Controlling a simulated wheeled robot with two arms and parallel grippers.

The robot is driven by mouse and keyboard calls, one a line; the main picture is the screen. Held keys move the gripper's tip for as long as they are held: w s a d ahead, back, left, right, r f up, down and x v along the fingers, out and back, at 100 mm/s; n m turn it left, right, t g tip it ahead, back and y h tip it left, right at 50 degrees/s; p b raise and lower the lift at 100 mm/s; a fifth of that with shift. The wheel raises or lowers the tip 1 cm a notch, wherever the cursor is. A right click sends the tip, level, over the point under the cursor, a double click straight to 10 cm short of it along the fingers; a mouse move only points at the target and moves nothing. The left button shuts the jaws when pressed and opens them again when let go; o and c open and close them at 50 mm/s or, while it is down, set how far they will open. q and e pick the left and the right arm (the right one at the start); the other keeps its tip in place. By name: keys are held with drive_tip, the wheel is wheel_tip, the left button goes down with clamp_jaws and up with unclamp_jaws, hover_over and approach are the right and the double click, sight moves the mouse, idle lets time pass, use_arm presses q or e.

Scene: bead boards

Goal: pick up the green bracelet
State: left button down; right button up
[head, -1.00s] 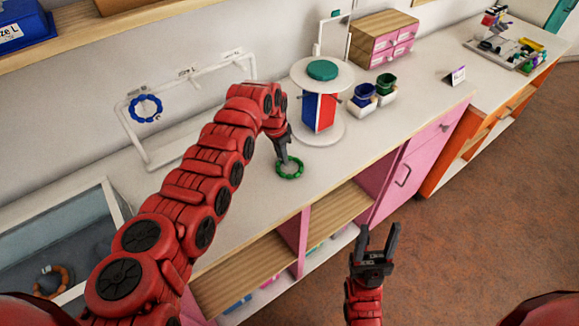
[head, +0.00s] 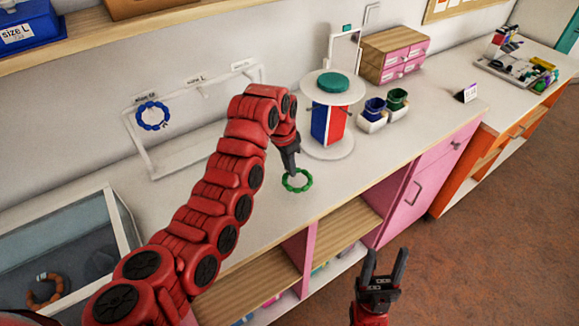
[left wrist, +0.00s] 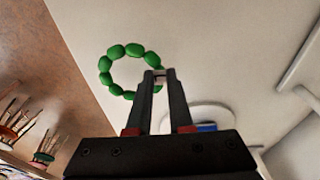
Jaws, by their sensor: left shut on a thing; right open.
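The green bracelet (head: 297,181) is a ring of green beads at the counter's front part, below the round stand in the head view. My left gripper (head: 291,173) is shut on the bracelet's far side. In the left wrist view the bracelet (left wrist: 116,52) hangs around the tips of my left gripper (left wrist: 159,74), which pinch its edge. I cannot tell for sure whether the bracelet still touches the counter. My right gripper (head: 383,268) is open and empty, out in front of the cabinets, above the floor.
A rotating stand (head: 327,152) with a teal top stands just behind the bracelet. A white rack (head: 153,168) holds a blue bracelet (head: 152,116). Small cups (head: 375,109) stand to the right. A glass-topped case (head: 75,245) with an orange bracelet is at left.

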sight(288, 185)
use_arm(q)
drive_tip(key=s, duration=0.5)
drive_tip(key=shift+r+p, duration=0.2)
drive_tip(key=shift+p, duration=0.1)
drive_tip(key=p, duration=0.1)
drive_tip(key=r+p, duration=0.1)
drive_tip(key=p, duration=0.1)
drive_tip(key=shift+s+d+r, duration=0.3)
drive_tip(key=s+p, duration=0.2)
drive_tip(key=p, duration=0.3)
drive_tip(key=shift+s+a, duration=0.1)
drive_tip(key=s, duration=0.3)
drive_tip(key=shift+s+f+b, duration=0.2)
drive_tip(key=shift+f+b, duration=0.1)
drive_tip(key=shift+f, duration=0.1)
drive_tip(key=shift+s+r, duration=0.1)
drive_tip(key=shift+s, duration=0.25)
drive_tip(key=shift+s+a+p, duration=0.15)
drive_tip(key=shift+s+p, duration=0.25)
drive_tip(key=shift+s, duration=0.35)
